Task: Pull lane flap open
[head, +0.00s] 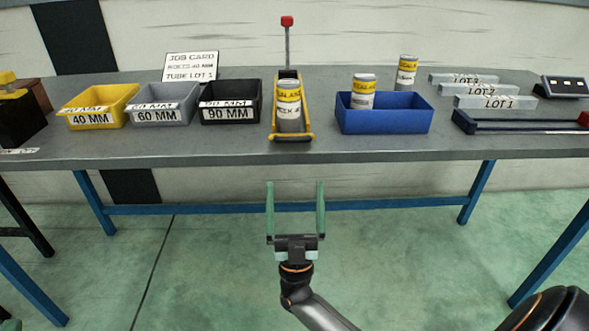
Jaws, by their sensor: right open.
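My right gripper (295,186) is open and empty, with its two green fingers pointing toward the bench. In the picture it sits below the bench's front edge, apart from everything on it. Above it on the bench stands a narrow yellow-framed holder (275,133) with a labelled can (289,101) in it. A thin upright rod with a red knob (287,21) rises at the back of the holder. I cannot tell for certain which part is the lane flap. My left gripper is not in view.
The grey bench (240,149) holds a yellow bin (97,105), a grey bin (163,104), a black bin (231,102) and a blue bin (384,122) with a can. Another can (407,72) stands behind. Lot blocks (496,101) and a dark rail (520,126) lie right.

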